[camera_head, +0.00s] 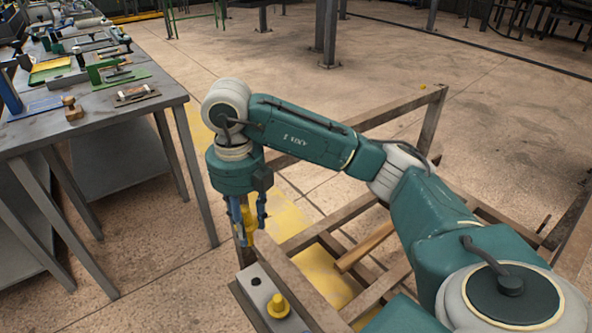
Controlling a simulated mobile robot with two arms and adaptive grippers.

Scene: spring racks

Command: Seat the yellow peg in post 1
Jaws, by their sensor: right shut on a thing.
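My right gripper (249,226) points downward over the near left end of the rack frame (300,285). Its blue fingers are shut on a yellow peg (250,219), mostly hidden between them. Below it, a grey block (251,300) on the rack shows a dark round hole (256,282) and a second yellow piece (278,304) with a wide base, standing upright. I cannot tell which spot is post 1, nor whether the held peg touches anything. My left gripper is not in view.
A grey metal workbench (95,115) with tools and fixtures stands at the left. A wooden bar (365,247) lies across the rack. The open concrete floor behind the rack is clear, with metal legs (327,35) farther back.

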